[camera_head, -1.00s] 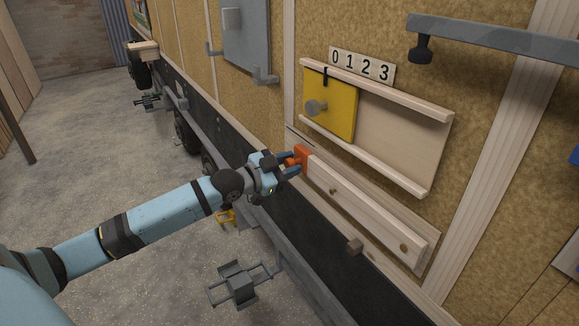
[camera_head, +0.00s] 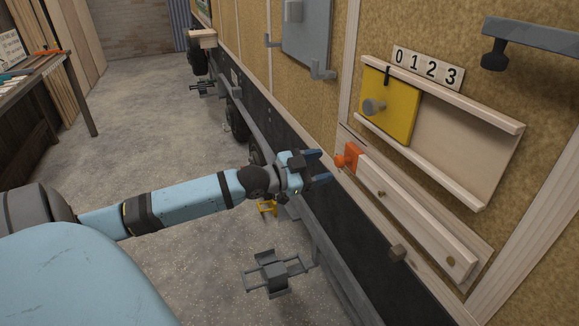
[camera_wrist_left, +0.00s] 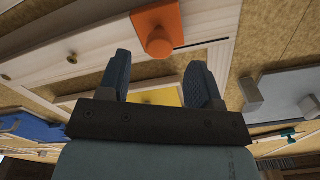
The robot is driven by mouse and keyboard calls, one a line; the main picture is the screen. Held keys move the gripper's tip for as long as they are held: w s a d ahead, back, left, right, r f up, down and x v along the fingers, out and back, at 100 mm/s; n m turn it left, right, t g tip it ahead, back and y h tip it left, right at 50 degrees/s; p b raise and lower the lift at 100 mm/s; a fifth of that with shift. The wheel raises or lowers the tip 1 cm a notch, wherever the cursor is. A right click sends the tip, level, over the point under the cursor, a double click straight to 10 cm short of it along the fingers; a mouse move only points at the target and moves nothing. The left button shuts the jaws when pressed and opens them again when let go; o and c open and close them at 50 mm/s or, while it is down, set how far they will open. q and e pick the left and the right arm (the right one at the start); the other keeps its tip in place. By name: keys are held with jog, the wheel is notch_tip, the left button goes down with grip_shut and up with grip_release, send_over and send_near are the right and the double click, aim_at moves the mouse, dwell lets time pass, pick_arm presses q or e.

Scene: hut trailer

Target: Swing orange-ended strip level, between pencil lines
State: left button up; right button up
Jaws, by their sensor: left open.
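The wooden strip (camera_head: 415,212) lies along a pale board (camera_head: 478,238) on the trailer wall. Its orange end (camera_head: 352,157) with a round orange knob is at the left. The strip looks roughly parallel to the board's edges. My left gripper (camera_head: 322,167) is open and empty, just left of the orange end and apart from it. In the left wrist view, the orange end (camera_wrist_left: 157,28) is beyond the gap between the open fingers (camera_wrist_left: 158,80). A thin dark line shows on the board beside it there. I cannot make out pencil lines in the head view. My right gripper is not in view.
Above the strip, a yellow sliding panel (camera_head: 393,108) with a grey knob sits between wooden rails below number tiles (camera_head: 427,68). A small brown block (camera_head: 397,253) protrudes below the strip. A grey bar (camera_head: 535,35) is at upper right.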

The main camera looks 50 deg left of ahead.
pick_arm(q)
jog(key=v, duration=0.8)
jog(key=shift+p, duration=0.45)
jog(key=shift+s+a, duration=0.1)
jog(key=shift+s, duration=0.05)
